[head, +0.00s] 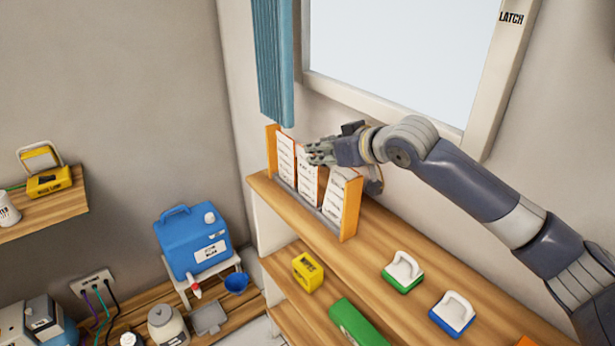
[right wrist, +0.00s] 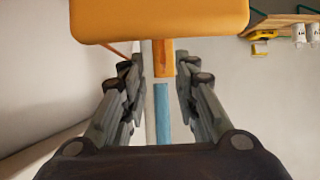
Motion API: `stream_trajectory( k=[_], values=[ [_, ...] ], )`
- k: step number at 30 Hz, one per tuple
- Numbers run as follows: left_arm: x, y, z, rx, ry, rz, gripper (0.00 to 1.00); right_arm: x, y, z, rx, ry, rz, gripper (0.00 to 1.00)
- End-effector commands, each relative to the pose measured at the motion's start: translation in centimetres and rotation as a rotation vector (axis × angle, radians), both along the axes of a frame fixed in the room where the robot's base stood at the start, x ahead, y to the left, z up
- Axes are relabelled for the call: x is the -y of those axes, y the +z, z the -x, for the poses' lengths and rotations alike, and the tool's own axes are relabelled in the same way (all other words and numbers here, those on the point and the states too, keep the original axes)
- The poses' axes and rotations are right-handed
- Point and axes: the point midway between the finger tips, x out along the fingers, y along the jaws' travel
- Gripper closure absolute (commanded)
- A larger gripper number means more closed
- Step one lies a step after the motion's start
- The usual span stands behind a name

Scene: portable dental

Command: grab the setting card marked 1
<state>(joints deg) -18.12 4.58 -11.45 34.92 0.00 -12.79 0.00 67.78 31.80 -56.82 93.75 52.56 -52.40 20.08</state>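A card rack with orange end panels (head: 351,210) stands on the upper shelf by the wall. It holds three upright white cards: a left card (head: 286,160), a middle card (head: 307,178) and a right, tilted card (head: 338,198). Their print is too small to read, so I cannot tell which is marked 1. My right gripper (head: 322,153) is at the top of the rack, by the middle and right cards, partly covering them. My left gripper is out of view.
A yellow block (head: 307,272) is on the lower shelf. A blue curtain (head: 272,65) hangs behind the rack. A blue container (head: 192,242) stands lower left.

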Motion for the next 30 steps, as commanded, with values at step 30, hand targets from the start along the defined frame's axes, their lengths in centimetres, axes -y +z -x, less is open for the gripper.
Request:
stream_trajectory(
  k=[30],
  values=[
    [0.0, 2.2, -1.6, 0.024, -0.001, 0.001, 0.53, -3.3, -2.6, -3.5, 0.002, 0.002, 0.000, 1.00]
  ],
)
